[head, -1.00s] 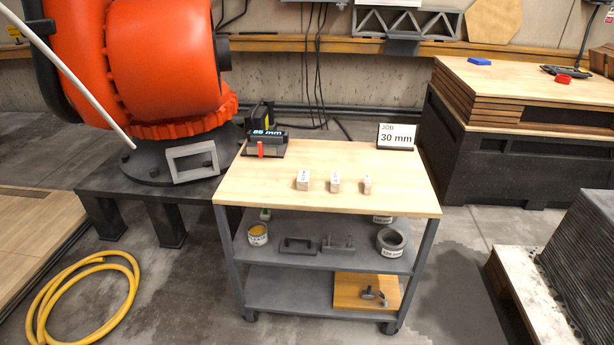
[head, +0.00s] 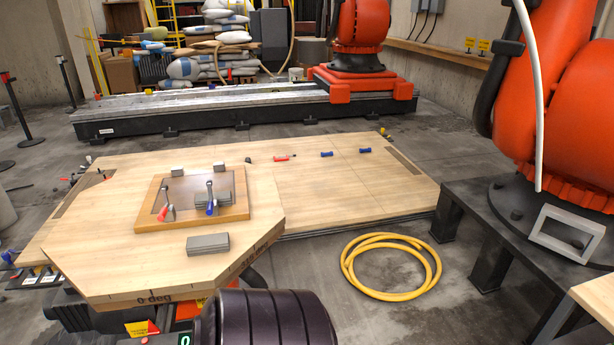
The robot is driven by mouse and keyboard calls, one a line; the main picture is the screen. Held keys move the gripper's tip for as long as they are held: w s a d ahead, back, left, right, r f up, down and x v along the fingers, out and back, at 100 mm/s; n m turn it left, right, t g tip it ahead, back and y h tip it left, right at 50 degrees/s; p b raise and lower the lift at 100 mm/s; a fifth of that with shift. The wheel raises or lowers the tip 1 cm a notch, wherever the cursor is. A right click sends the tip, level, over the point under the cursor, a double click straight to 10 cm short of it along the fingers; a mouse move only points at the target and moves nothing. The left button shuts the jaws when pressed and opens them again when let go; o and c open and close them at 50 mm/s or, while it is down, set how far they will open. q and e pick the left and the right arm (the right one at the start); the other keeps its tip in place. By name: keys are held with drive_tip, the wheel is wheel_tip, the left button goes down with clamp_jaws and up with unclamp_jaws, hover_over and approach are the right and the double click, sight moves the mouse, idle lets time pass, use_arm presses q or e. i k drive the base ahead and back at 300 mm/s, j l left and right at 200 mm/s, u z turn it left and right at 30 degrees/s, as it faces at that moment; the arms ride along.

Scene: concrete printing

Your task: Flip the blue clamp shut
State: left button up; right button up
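The blue clamp (head: 210,207) stands at the front right of a wooden board (head: 235,214) on the octagonal table. Its grey arm points up and its blue handle is low at the front. A red clamp (head: 166,213) stands on the board to its left, also with a raised grey arm. Grey blocks (head: 226,198) lie on the board beside the blue clamp, partly behind it. Neither of my grippers is in view.
A stack of grey plates (head: 208,244) lies in front of the board on the octagonal table (head: 110,262). Two small pale blocks stand behind the board. A yellow hose (head: 350,268) lies coiled on the floor to the right. An orange robot stands at right.

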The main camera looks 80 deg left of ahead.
sight(210, 209)
drive_tip(key=u, duration=1.95)
